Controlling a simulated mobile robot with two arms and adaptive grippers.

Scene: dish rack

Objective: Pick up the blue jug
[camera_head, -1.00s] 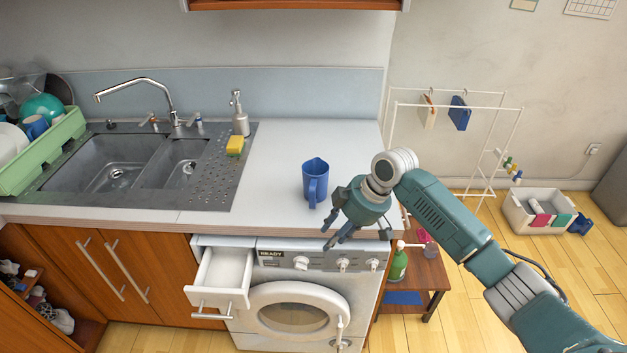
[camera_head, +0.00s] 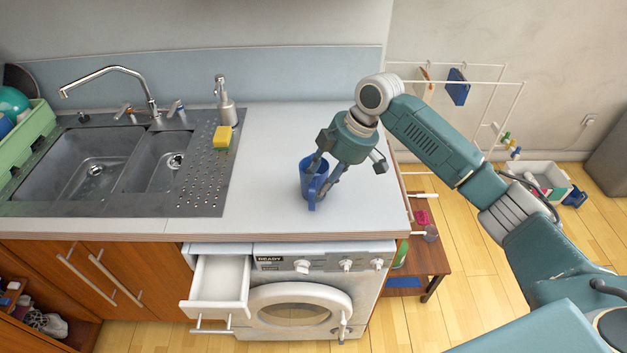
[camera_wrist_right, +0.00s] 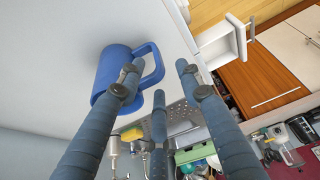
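The blue jug (camera_head: 306,182) stands upright on the white countertop above the washing machine. Its handle faces the front of the counter. My right gripper (camera_head: 322,186) is at the jug, with its fingers pointing down and overlapping the jug and handle in the head view. In the right wrist view, the jug (camera_wrist_right: 112,72) lies to the left, with its handle near the left finger. The fingers of the right gripper (camera_wrist_right: 160,78) are spread apart with nothing held between them. Whether a finger touches the jug, I cannot tell. My left gripper is not in view.
A double sink (camera_head: 80,165) is left of the jug, with a yellow sponge (camera_head: 222,137) and soap dispenser (camera_head: 226,105) beside it. An open drawer (camera_head: 217,287) juts out below the counter. The countertop behind the jug is clear.

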